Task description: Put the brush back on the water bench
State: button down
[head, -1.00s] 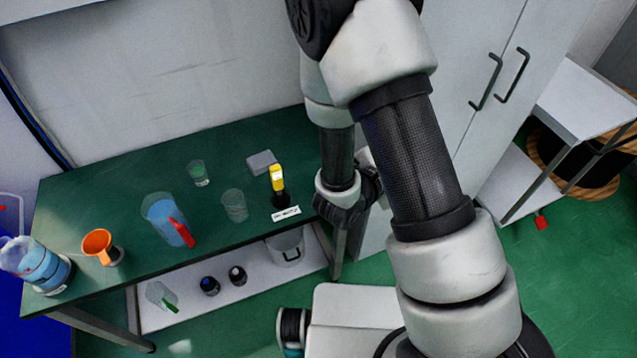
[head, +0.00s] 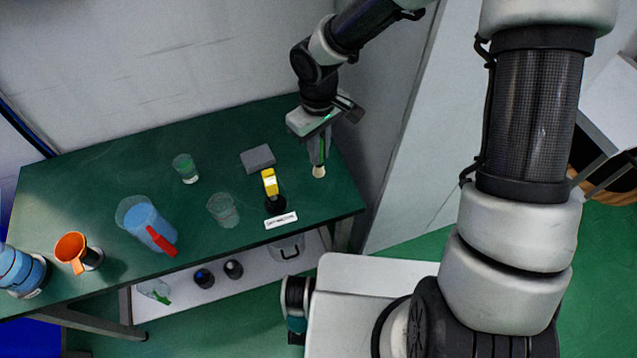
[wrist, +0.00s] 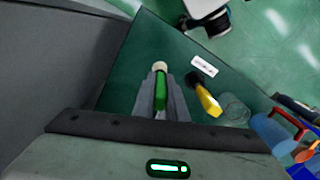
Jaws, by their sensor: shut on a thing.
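The brush has a green handle and a pale tip (head: 318,171). My gripper (head: 318,150) is shut on it, and the brush points down over the right end of the green water bench (head: 100,185). In the wrist view, the brush's green handle (wrist: 161,95) sits between the two grey fingers, with its pale tip beyond them. I cannot tell whether the tip touches the bench top.
A yellow-and-black bottle (head: 270,183) and a white label (head: 281,220) are just left of the brush. A grey block (head: 258,158), clear beaker (head: 224,211), blue-water jug (head: 140,218) and orange cup (head: 73,248) stand further left. A grey wall borders the right.

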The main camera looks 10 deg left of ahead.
aim_at(318, 175)
notch_tip(318, 175, down, 10)
jog(key=shift+a+r+b, duration=0.1)
jog(key=shift+b, duration=0.4)
jog(key=c, duration=1.8)
grip_release()
jog(key=shift+o, duration=0.2)
jog(key=shift+r, duration=0.1)
notch_tip(318, 175, up, 12)
jog(key=shift+f+p, duration=0.1)
jog(key=shift+p, duration=0.55)
